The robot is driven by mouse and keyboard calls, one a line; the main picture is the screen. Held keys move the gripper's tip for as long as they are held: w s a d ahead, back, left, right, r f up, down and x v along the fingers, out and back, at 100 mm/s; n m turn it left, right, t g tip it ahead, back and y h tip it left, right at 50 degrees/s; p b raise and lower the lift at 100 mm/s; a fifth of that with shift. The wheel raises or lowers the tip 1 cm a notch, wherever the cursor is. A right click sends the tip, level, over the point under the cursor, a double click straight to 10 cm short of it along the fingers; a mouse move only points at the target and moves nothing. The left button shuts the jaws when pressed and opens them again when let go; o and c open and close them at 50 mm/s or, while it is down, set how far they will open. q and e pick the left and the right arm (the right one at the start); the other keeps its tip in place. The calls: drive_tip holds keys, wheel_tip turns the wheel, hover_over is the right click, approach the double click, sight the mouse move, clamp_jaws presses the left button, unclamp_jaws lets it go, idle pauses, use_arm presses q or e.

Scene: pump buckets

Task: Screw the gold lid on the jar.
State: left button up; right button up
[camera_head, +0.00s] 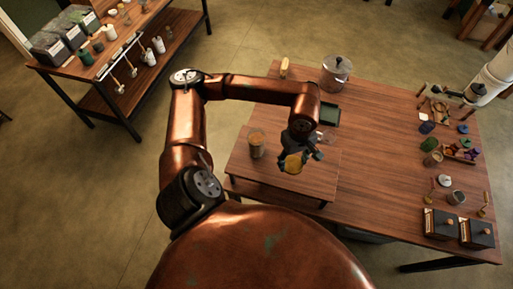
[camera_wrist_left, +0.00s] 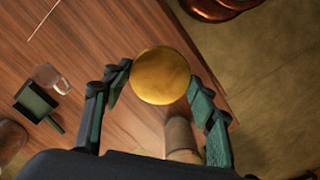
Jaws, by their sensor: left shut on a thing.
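The gold lid (camera_head: 293,163) is a round disc held between the fingers of my left gripper (camera_head: 300,158), above the front part of the table. The lid (camera_wrist_left: 160,75) fills the space between the dark green fingertips in the left wrist view. The jar (camera_head: 257,143) is clear with brownish contents and stands upright and open on the low wooden platform, left of the lid. It also shows in the left wrist view (camera_wrist_left: 181,136), below the lid and partly hidden by my gripper. Lid and jar are apart. My right gripper is not in view.
A clear glass (camera_head: 326,134) and a dark green tray (camera_head: 328,114) lie beyond my gripper. Small containers and two dark boxes (camera_head: 440,223) crowd the right side. The table's middle (camera_head: 375,155) is clear.

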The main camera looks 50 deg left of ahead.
use_arm(q)
drive_tip(key=w+d+f+m+b, duration=0.1)
drive_tip(key=w+d+m, duration=0.3)
drive_tip(key=m, duration=0.9)
drive_tip(key=shift+w+d+f+m+b, duration=0.15)
drive_tip(key=shift+f+m+b, duration=0.25)
drive_tip(key=shift+b, duration=0.25)
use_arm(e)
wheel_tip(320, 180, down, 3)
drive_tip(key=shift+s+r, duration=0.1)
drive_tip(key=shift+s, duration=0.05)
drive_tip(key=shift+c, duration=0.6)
